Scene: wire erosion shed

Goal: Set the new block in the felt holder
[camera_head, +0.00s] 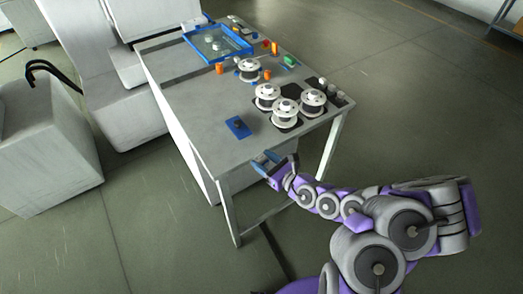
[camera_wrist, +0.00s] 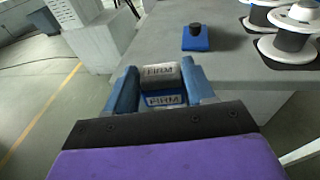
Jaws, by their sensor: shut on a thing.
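My gripper (camera_wrist: 165,88) is shut on a small block (camera_wrist: 161,74). The block has a light grey rounded part marked FIRM and a blue part below it with a second FIRM label. In the head view my gripper (camera_head: 268,160) is at the table's near edge, where the block is too small to make out. A blue base with a dark upright piece, which may be the felt holder (camera_head: 238,127), stands on the tabletop beyond my gripper. It also shows in the wrist view (camera_wrist: 196,42), ahead and slightly right, apart from the block.
The grey table (camera_head: 190,105) has bare surface around the blue base. Several white-flanged spools (camera_head: 267,97) stand on dark pads to the right. A blue-rimmed tray (camera_head: 218,46) and small coloured items lie at the back. Grey cabinets (camera_head: 45,140) stand left.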

